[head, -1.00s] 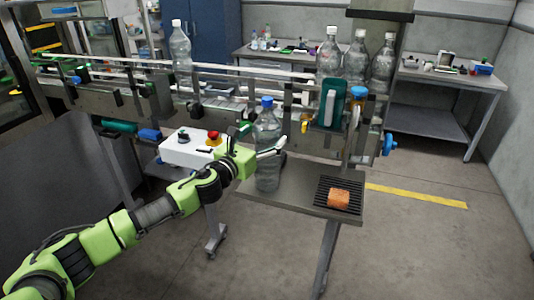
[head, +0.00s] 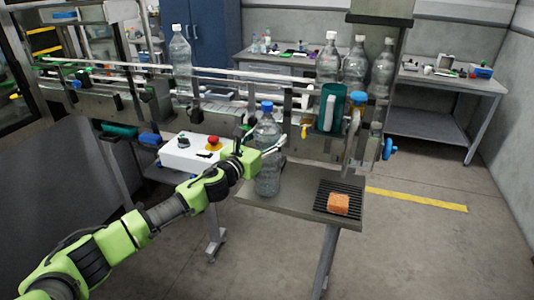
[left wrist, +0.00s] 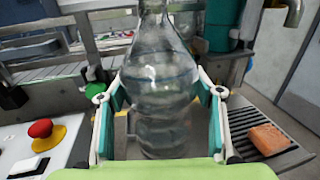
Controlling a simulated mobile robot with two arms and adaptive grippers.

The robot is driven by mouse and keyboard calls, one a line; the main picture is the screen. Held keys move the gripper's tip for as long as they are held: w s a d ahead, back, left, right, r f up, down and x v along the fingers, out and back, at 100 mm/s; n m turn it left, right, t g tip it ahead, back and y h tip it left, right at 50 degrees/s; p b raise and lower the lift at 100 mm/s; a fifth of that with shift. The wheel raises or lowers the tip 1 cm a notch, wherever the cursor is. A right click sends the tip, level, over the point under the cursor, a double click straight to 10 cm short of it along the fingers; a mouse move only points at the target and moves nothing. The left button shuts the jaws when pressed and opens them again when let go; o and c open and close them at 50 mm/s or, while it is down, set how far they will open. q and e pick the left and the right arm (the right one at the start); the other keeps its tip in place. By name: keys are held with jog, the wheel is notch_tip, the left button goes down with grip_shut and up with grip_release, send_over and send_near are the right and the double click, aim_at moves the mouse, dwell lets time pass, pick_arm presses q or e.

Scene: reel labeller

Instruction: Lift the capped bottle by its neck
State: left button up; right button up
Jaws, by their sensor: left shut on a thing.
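A clear ribbed bottle (head: 268,178) with a blue cap (head: 267,107) stands upright on the small metal side table. My left gripper (head: 268,150) reaches it from the left and is shut on its upper body, below the shoulder. In the left wrist view the bottle (left wrist: 162,75) stands between the two teal-padded fingers of the gripper (left wrist: 161,95), one on each side. Its cap is cut off by the top of that view. The bottle's base appears to rest on the table. My right gripper is not in view.
The metal side table (head: 295,196) has a dark grille (head: 325,189) with an orange sponge (head: 338,204). A conveyor (head: 215,80) carrying clear bottles runs behind. A white control box (head: 185,155) with a red button (head: 213,142) is left of the bottle. A teal container (head: 332,108) stands behind right.

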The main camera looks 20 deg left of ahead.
pick_arm(q)
jog(key=shift+r, duration=0.35)
